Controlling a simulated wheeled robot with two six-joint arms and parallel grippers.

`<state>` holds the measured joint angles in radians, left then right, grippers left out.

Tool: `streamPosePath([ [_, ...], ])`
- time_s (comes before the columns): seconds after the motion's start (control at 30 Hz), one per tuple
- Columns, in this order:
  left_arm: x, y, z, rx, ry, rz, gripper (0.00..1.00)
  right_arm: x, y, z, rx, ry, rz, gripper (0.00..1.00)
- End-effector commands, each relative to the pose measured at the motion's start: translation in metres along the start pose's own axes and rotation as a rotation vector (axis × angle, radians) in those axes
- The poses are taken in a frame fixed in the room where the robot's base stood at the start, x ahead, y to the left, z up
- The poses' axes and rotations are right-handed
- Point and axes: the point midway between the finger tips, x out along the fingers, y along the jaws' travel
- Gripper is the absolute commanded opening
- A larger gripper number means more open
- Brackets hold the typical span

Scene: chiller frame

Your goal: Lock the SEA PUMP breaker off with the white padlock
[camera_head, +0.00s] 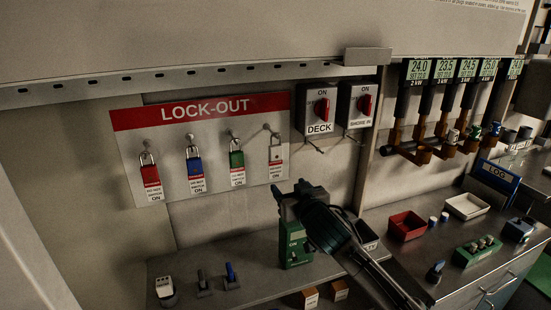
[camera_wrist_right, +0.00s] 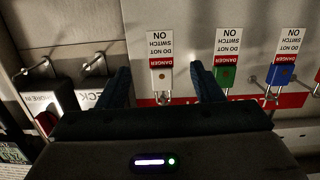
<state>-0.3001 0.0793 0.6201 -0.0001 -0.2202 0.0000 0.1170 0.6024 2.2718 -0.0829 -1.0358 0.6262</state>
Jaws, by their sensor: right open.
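The white padlock (camera_head: 275,156) hangs with its danger tag from the rightmost hook of the lock-out board (camera_head: 215,106). In the right wrist view, which is upside down, the white padlock (camera_wrist_right: 161,77) appears between my open fingers, with nothing clearly gripped. My right gripper (camera_head: 302,188) is just right of and below the padlock, its jaws empty. The DECK breaker (camera_head: 318,108) and SHORE IN breaker (camera_head: 358,105) are on the wall with red knobs. I cannot read any SEA PUMP label. A green box (camera_head: 290,245) marked ON stands behind my arm, partly hidden. My left gripper is not in view.
Red (camera_head: 149,178), blue (camera_head: 196,170) and green (camera_head: 237,163) padlocks hang left of the white one. Pipes with digital displays (camera_head: 443,70) are at right. A red tray (camera_head: 406,226) and a white tray (camera_head: 467,206) are on the counter. A ledge overhangs the board.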

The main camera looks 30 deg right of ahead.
Motion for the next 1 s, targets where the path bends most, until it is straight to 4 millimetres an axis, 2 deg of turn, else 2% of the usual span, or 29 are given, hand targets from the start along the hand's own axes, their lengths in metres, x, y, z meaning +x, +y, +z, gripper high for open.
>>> streamPosePath([
  [0.03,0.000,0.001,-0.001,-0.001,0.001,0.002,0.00,0.001,0.002,-0.023,0.008,0.051,-0.003,0.60],
  [0.1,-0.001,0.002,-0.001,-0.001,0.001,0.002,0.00,0.002,0.004,-0.042,0.021,0.092,-0.006,0.60],
  [0.2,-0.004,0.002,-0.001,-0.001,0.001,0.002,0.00,0.009,0.005,-0.055,0.032,0.117,-0.009,0.60],
  [0.4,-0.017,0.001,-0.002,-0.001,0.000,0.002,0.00,0.040,0.005,-0.060,0.035,0.117,-0.009,0.60],
  [0.63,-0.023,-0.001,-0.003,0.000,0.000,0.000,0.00,0.059,0.004,-0.061,0.032,0.118,-0.010,0.60],
  [0.87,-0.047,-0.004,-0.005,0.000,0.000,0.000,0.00,0.089,0.002,-0.064,0.033,0.115,-0.009,0.60],
  [1.0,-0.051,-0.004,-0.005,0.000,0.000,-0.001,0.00,0.105,0.002,-0.064,0.031,0.117,-0.010,0.60],
])
